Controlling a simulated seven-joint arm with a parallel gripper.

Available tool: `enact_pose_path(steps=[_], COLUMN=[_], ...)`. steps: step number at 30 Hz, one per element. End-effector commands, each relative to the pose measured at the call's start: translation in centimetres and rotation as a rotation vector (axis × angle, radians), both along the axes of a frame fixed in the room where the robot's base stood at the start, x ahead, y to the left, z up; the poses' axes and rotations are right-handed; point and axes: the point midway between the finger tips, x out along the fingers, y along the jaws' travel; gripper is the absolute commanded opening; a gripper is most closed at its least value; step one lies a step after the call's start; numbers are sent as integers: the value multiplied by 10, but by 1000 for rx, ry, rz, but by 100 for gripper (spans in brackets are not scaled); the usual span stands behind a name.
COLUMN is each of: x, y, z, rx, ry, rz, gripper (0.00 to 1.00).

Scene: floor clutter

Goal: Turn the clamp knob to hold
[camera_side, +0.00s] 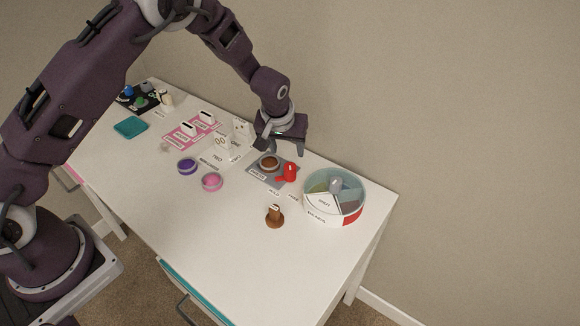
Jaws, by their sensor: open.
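I cannot tell for sure which piece is the clamp knob, as the labels are too small to read. A grey plate (257,180) near the back edge of the white table carries a round brown knob (269,162). A red handle-like piece (290,172) sits at its right side. A brown upright knob (274,216) on a round base stands further forward. My gripper (281,149) points down just behind and above the grey plate. Its fingers are apart with nothing visible between them, and I cannot tell whether they touch anything.
A round white tray (333,219) with coloured sectors stands at the right. Purple (187,166) and pink (212,182) round pieces lie to the left. A pink panel (182,139), a teal square (131,128) and a black panel (128,96) lie further left. The table's front is clear.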

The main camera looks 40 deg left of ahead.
Motion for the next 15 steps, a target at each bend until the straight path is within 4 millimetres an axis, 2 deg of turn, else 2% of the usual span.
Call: enact_pose_path(steps=[1, 3, 15], x=[3, 6, 28], y=[0, 0, 11], z=[-19, -33, -95], rx=[12, 20, 22], ry=[3, 1, 3], rz=[1, 5, 7], gripper=[53, 53, 53])
